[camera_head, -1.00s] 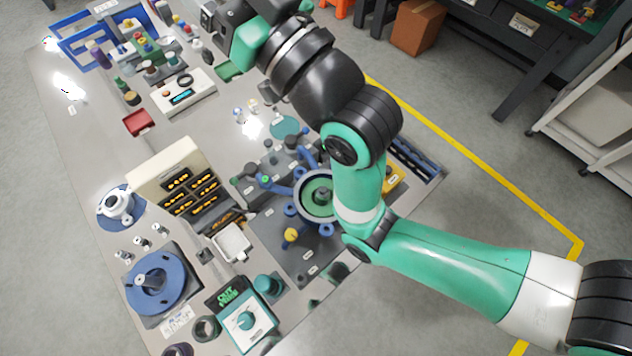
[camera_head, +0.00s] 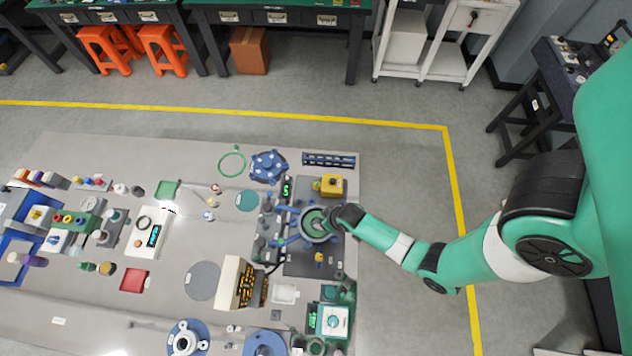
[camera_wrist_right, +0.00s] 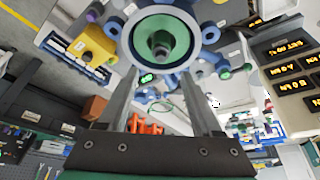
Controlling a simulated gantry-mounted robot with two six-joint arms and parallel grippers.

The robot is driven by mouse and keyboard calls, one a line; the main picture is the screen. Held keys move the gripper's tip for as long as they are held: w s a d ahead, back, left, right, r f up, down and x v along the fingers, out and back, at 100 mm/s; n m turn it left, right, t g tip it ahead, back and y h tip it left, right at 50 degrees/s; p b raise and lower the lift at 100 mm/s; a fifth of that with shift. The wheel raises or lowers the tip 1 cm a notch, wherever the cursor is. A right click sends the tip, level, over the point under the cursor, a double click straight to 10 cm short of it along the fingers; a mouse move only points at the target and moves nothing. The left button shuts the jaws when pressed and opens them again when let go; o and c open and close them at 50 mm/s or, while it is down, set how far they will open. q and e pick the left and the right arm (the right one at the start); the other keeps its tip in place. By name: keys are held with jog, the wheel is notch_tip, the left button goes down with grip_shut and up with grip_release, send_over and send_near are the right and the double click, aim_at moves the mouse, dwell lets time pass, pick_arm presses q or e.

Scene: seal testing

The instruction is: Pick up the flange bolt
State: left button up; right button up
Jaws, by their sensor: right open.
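My right gripper (camera_wrist_right: 163,85) is open and empty in the wrist view, its two fingers apart. Beyond the fingers is a round fixture (camera_wrist_right: 162,38) with a pale rim, a green inside and a dark centre. In the head view my right wrist is at the right side of this fixture (camera_head: 314,224) and hides the fingers. I cannot tell for certain which part is the flange bolt; small metal pieces (camera_head: 232,329) stand beside the white flange (camera_head: 184,340) near the bottom edge. My left gripper is not in view.
A yellow block (camera_head: 331,185), a blue lobed flange (camera_head: 268,166) and a blue rack (camera_head: 328,160) are behind the fixture. A cream display stand (camera_head: 236,281) is in front at left. A grey disc (camera_head: 202,281) and a red tray (camera_head: 133,279) lie further left, with bare table around them.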

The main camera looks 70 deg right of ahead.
aim_at(317, 220)
jog(key=b+x, duration=0.2)
jog(key=x, duration=0.5)
jog(key=shift+w+d+f+b, duration=0.1)
jog(key=shift+w+f+b, duration=0.15)
jog(key=shift+b, duration=0.1)
jog(key=shift+s, duration=0.1)
jog(key=shift+r, duration=0.1)
grip_shut()
